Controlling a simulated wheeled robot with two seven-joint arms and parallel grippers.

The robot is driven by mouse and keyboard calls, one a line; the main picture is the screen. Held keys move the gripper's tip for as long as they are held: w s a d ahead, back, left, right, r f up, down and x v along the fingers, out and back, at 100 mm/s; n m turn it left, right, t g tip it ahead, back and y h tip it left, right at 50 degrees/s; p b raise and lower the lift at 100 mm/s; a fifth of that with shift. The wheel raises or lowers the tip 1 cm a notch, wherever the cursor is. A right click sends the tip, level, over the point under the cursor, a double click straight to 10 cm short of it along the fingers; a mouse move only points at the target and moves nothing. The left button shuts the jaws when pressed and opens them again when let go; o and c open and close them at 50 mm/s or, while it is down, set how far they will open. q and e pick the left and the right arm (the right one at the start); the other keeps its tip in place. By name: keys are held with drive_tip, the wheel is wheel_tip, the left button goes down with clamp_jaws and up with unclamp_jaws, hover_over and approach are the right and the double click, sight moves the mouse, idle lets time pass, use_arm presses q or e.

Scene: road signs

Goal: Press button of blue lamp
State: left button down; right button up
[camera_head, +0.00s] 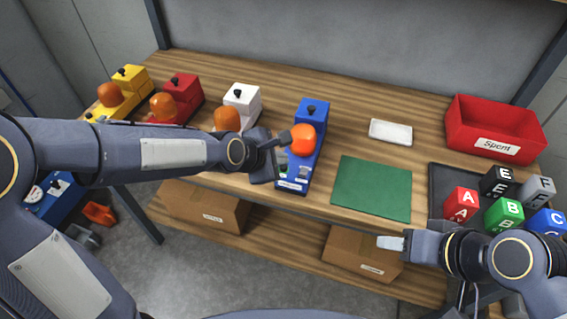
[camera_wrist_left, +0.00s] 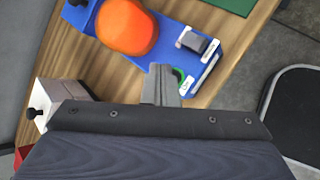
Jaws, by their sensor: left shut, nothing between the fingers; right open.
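The blue lamp (camera_head: 313,112) stands near the middle of the wooden table, with an orange dome (camera_head: 302,139) on its blue base. In the left wrist view, the blue lamp's base (camera_wrist_left: 168,38) carries a green button (camera_wrist_left: 180,76) and a grey switch (camera_wrist_left: 196,42) beside white labels. My left gripper (camera_head: 281,146) is shut and empty at the left side of the lamp's front end. In the left wrist view its fingertips (camera_wrist_left: 166,80) are right beside the green button and partly cover it; I cannot tell whether they touch. My right gripper (camera_head: 391,243) is open near the table's front edge.
White (camera_head: 243,98), red (camera_head: 183,88) and yellow (camera_head: 131,76) lamps stand to the left. A green mat (camera_head: 372,188), a white dish (camera_head: 391,132), a red bin (camera_head: 490,128) and a dark tray (camera_head: 443,178) with several lettered cubes lie to the right.

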use_arm(q)
wheel_tip(320, 180, up, 6)
drive_tip(key=p, duration=0.6)
idle(0.4)
drive_tip(key=s+a+r+m, duration=0.5)
drive_tip(key=s+a+m, duration=0.5)
drive_tip(key=a, duration=0.4)
drive_tip(key=s+a+m+y, duration=0.1)
drive_tip(key=s+a+m, duration=0.1)
drive_tip(key=s, duration=0.4)
drive_tip(key=s+a+f+m+g+y, duration=0.1)
drive_tip(key=s+a+m, duration=0.2)
drive_tip(key=s+m, duration=0.2)
drive_tip(key=shift+s+a+f, duration=0.2)
drive_tip(key=shift+s+a, duration=0.15)
drive_tip(key=shift+s, duration=0.7)
